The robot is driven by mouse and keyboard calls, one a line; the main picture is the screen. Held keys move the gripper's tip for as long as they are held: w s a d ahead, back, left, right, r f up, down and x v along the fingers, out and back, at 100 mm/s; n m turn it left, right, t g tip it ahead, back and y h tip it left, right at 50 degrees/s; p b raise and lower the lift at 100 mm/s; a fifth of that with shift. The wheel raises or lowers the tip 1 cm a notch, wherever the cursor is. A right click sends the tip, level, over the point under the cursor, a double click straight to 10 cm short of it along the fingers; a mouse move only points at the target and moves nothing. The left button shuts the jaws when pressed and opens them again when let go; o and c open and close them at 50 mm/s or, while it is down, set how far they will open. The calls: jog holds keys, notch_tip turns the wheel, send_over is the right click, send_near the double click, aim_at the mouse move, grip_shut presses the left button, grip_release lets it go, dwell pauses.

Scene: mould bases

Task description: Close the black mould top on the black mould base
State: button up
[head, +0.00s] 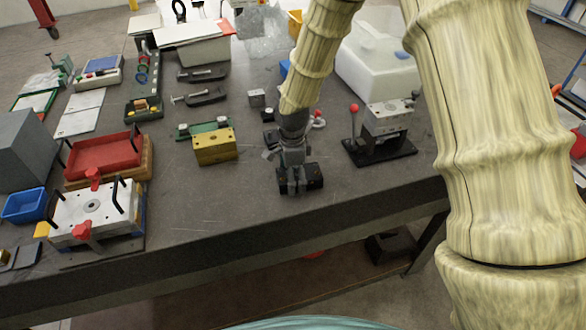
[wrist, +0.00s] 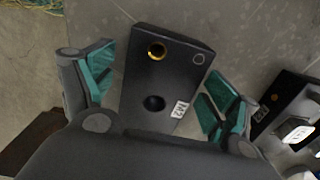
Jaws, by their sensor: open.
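A black mould block (head: 315,178) lies on the bench near its front edge, under my gripper (head: 292,178). In the wrist view this black block (wrist: 165,80) has a brass-ringed hole, a plain dark hole, a faint circle and a small white label. It looks like the mould top, but I cannot be sure. My gripper (wrist: 163,98) is open, one finger on each side of the block, with gaps to both. A second black piece (wrist: 277,97) with a brass spot and a pale fitting shows at the right; whether it is the mould base is unclear.
A silver fixture (head: 388,118) with a red-knobbed lever stands on a black plate to the right. A yellow block (head: 215,147) is to the left. A red tray (head: 104,153) and a white plate mould (head: 94,209) stand further left. Bare bench lies front left of my gripper.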

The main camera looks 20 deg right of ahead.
jog(key=shift+f, duration=0.15)
jog(key=c, duration=1.8)
jog(key=shift+r, duration=0.25)
jog(key=shift+r+p, duration=0.5)
jog(key=shift+p, duration=0.05)
jog(key=shift+r+p, duration=0.65)
jog(key=shift+r, duration=0.15)
